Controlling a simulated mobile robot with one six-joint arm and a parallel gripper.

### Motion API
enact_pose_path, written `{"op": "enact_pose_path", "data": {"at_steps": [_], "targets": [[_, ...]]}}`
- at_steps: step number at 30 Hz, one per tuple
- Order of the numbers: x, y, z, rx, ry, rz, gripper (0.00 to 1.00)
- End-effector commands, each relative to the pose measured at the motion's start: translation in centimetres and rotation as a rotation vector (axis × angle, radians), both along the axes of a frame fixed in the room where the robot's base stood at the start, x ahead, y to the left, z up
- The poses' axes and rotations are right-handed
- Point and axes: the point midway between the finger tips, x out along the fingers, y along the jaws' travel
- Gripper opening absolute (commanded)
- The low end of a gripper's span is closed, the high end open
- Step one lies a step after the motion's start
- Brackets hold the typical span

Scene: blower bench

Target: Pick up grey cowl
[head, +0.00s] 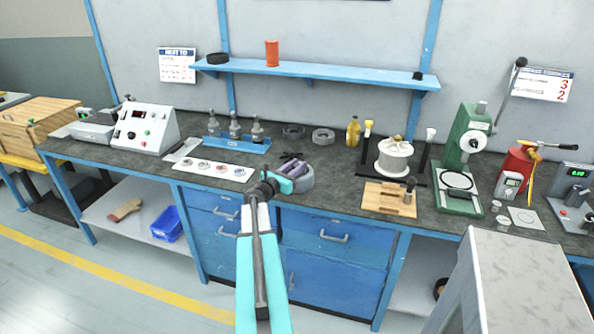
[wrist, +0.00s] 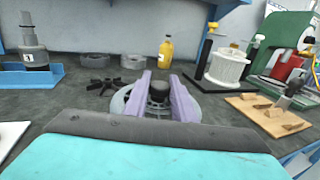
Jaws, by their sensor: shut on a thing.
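The grey cowl (head: 306,180) is a round light-grey part near the front edge of the bench in the head view. It also shows in the wrist view (wrist: 126,103), with a dark round hub in its middle. My gripper (head: 292,170) is over it, and its purple fingers (wrist: 164,92) stand on both sides of the hub, shut on the cowl. The fingers cover part of it. I cannot tell whether it touches the bench top.
Two darker grey rings (head: 293,131) (head: 323,136) lie behind, with a black fan wheel (wrist: 105,85) nearer. A yellow bottle (head: 353,131), a white spool (head: 394,158) and a wooden block holder (head: 389,199) stand to the right. A white sheet with small parts (head: 213,171) lies left.

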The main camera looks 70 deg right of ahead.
Motion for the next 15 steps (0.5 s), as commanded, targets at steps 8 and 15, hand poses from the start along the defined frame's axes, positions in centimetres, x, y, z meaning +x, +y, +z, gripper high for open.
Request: {"op": "enact_pose_path", "data": {"at_steps": [8,15], "targets": [[-0.8,1.9,1.6,-0.001,0.001,0.000,0.00],[-1.8,4.7,1.9,-0.001,0.001,0.001,0.00]]}}
